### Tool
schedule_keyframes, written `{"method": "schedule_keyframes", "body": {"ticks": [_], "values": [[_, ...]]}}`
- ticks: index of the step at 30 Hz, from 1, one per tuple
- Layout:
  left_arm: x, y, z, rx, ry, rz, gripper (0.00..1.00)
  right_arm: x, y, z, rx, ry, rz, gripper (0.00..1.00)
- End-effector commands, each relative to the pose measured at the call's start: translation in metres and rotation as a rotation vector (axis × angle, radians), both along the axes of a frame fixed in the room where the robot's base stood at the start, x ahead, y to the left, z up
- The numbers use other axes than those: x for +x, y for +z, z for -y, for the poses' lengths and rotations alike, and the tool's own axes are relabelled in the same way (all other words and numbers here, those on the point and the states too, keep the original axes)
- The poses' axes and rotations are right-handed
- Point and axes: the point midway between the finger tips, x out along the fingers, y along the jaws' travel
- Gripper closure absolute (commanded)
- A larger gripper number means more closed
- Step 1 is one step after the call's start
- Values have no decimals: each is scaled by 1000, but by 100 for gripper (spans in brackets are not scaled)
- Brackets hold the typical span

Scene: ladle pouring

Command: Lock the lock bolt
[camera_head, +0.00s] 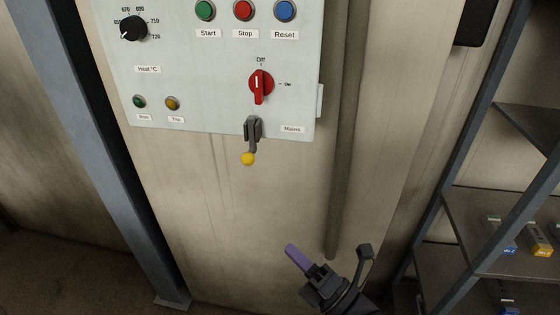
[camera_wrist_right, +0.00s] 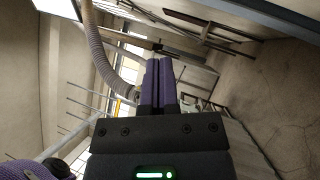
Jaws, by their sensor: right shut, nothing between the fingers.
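The lock bolt (camera_head: 252,132) is a dark grey piece with a yellow ball at its lower end. It hangs at the bottom edge of the pale control panel (camera_head: 200,85), below the red Mains switch (camera_head: 261,86), whose handle stands near vertical under the Off label. My right gripper (camera_head: 292,250) is below and to the right of the bolt, apart from it. Its purple fingers are shut together and empty, as the right wrist view (camera_wrist_right: 159,80) also shows. My left gripper is not in view.
The panel also carries a heat dial (camera_head: 133,28), green, red and blue buttons and two lamps. A grey vertical conduit (camera_head: 344,130) runs to the right of the panel. Dark shelves (camera_head: 500,230) with small boxes stand at the right, and a blue-grey post (camera_head: 105,150) at the left.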

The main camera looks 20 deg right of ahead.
Motion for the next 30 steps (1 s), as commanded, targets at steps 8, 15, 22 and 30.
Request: {"method": "schedule_keyframes", "body": {"ticks": [8, 15, 22, 30], "values": [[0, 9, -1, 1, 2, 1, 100, -6, 40, -7, -94, 22, 150, 100], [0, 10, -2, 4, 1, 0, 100, -4, 40, -8, -91, 21, 146, 100], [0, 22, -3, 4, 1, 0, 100, 27, 57, -23, -88, 21, 148, 100], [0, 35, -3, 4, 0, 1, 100, 75, 80, -48, -89, 20, 145, 100]]}}
